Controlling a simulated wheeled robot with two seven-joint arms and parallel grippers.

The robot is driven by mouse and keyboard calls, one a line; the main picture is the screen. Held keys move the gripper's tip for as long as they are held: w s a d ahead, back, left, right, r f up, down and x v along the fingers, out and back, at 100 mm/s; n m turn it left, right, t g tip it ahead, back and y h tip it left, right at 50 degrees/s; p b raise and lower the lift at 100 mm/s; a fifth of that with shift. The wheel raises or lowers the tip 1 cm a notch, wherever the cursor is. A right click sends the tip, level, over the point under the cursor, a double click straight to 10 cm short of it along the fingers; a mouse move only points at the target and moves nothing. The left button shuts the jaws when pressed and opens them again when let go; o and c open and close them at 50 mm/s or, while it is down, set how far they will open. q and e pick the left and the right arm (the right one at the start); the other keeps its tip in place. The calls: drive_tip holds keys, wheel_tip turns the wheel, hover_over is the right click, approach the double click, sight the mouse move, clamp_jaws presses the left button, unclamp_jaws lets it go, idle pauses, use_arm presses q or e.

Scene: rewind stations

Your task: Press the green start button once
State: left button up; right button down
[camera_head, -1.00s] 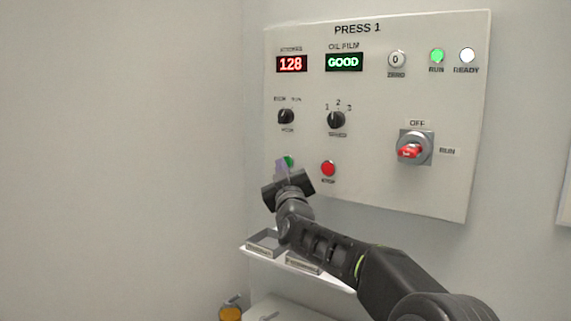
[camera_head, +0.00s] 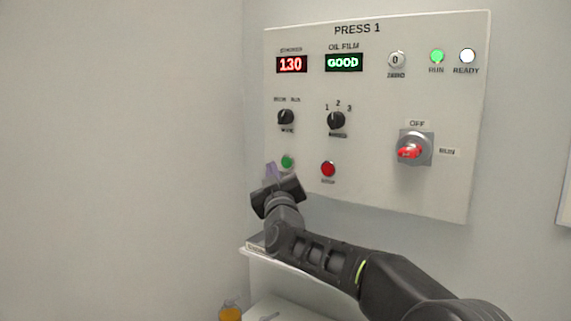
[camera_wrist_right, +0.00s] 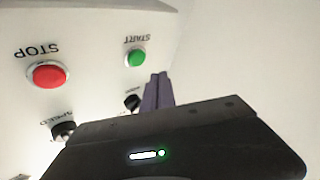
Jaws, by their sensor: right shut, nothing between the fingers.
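The green start button (camera_head: 287,161) is on the lower left of the PRESS 1 panel (camera_head: 380,190). In the right wrist view the green button (camera_wrist_right: 135,57) shows in full under the upside-down word START. My right gripper (camera_head: 271,170) is shut and empty, its purple fingertips just left of and below the button and apart from it. In the right wrist view the closed fingertips (camera_wrist_right: 156,88) are to the right of and below the button. My left gripper is not in view.
Two black knobs (camera_head: 286,117) (camera_head: 336,120) sit above. A red-handled switch (camera_head: 411,150) is at right. A shelf (camera_head: 300,268) is below. The strokes display (camera_head: 291,64) reads 130; RUN and READY lamps are lit.

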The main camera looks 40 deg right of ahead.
drive_tip(key=shift+s+a, duration=0.2)
drive_tip(key=shift+a, duration=0.4)
drive_tip(key=shift+s+a, duration=0.2)
drive_tip(key=shift+a, duration=0.35)
drive_tip(key=shift+f, duration=0.1)
